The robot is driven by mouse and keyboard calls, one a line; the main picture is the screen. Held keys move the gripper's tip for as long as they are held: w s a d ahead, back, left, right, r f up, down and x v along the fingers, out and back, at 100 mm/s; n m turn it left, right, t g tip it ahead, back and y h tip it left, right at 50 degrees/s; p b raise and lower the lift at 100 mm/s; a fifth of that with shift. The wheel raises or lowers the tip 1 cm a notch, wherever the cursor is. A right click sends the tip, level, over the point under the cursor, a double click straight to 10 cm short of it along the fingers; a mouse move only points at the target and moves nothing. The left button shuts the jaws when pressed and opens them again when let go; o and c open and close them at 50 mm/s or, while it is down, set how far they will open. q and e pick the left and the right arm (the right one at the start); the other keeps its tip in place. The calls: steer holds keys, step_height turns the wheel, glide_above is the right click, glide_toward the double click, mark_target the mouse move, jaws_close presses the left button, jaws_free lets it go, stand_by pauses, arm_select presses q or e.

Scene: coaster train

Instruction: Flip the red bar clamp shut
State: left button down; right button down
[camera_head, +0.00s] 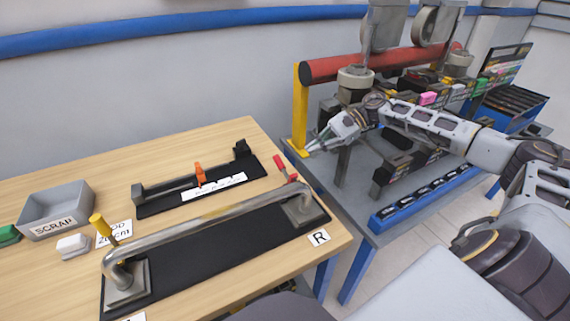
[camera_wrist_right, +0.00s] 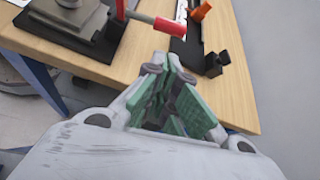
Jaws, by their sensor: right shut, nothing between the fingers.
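The bar clamp with a red handle (camera_head: 285,168) is at the right end of the black fixture (camera_head: 225,255) on the wooden table. Its handle stands tilted up, beside the right foot of the bent grey bar (camera_head: 210,222). My left gripper is not in view.
A yellow-handled clamp (camera_head: 98,225) holds the bar's left end. A black gauge with an orange slider (camera_head: 200,174) lies behind. A grey scrap bin (camera_head: 55,208) is at left. The grey coaster stand with a yellow post (camera_head: 299,110) and red rail (camera_head: 385,62) is near my right arm.

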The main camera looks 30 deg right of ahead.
mark_target(285, 168)
steer(key=shift+a, duration=0.1)
stand_by(0.3)
